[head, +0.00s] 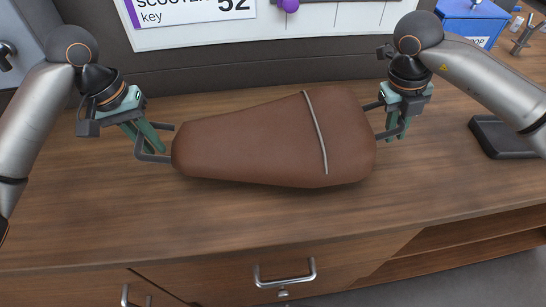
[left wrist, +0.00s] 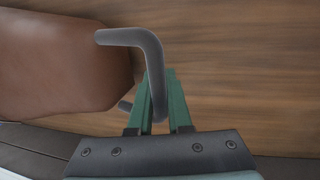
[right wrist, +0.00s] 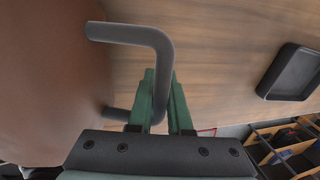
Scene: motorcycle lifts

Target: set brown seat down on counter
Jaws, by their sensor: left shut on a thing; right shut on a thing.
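The brown seat (head: 260,140) lies level over the wooden counter (head: 250,225), with a pale strap across its right part. A grey bar handle sticks out at each end. My left gripper (head: 157,149) is shut on the left handle (left wrist: 150,60), beside the seat's narrow end. My right gripper (head: 397,134) is shut on the right handle (right wrist: 155,60), beside its wide end. The seat's underside is hidden, so I cannot tell whether it touches the counter or hangs just above it.
A black tray (head: 503,137) lies on the counter at the right. A blue box (head: 470,22) stands at the back right. A white board (head: 280,22) is on the wall behind. The counter is clear in front of the seat. A drawer handle (head: 285,275) shows below the front edge.

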